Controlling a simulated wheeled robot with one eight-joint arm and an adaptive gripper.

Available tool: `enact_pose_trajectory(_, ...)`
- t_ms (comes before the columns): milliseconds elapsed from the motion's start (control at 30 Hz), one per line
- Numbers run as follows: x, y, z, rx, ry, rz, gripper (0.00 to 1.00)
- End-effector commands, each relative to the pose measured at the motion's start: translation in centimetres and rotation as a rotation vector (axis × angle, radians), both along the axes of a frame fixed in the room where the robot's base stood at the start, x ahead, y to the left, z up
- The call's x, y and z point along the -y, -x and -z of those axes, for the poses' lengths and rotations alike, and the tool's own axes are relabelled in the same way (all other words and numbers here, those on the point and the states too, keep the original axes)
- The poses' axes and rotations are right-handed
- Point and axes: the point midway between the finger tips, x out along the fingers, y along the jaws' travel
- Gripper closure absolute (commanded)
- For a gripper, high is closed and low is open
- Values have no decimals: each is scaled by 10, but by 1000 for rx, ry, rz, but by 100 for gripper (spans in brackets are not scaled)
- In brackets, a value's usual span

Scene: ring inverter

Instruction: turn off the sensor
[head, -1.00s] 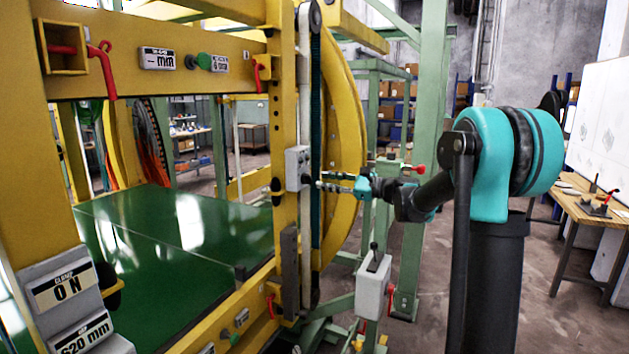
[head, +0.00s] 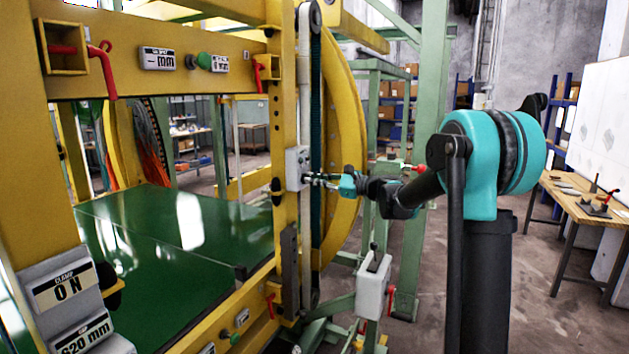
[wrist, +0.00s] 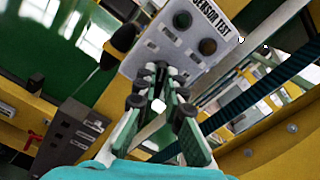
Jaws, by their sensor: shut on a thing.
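The grey sensor box (head: 297,160) is fixed to the yellow upright of the machine. In the wrist view its face (wrist: 205,52), lettered SENSOR TEST, fills the upper middle and shows a dark green round part and a dark reddish one. My gripper (head: 309,178) reaches the box from the right, at its lower part. In the wrist view my gripper (wrist: 160,74) has its fingertips close together at the lower end of the face. They are shut on a small part there, the sensor switch, which the fingers mostly hide. Its position cannot be told.
A dark belt (wrist: 265,92) and the large yellow ring (head: 346,130) stand close to the right of the box. A grey lever box (head: 373,286) sits below my arm. A green bed (head: 170,235) lies to the left. A wooden table (head: 585,210) stands far right.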

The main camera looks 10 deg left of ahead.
Motion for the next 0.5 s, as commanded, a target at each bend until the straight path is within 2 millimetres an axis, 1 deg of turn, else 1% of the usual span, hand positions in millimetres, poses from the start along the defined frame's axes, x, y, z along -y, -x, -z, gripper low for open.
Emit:
enact_pose_trajectory(233,0,0,0,23,9,0,100)
enact_pose_trajectory(500,0,1,1,187,68,-1,100)
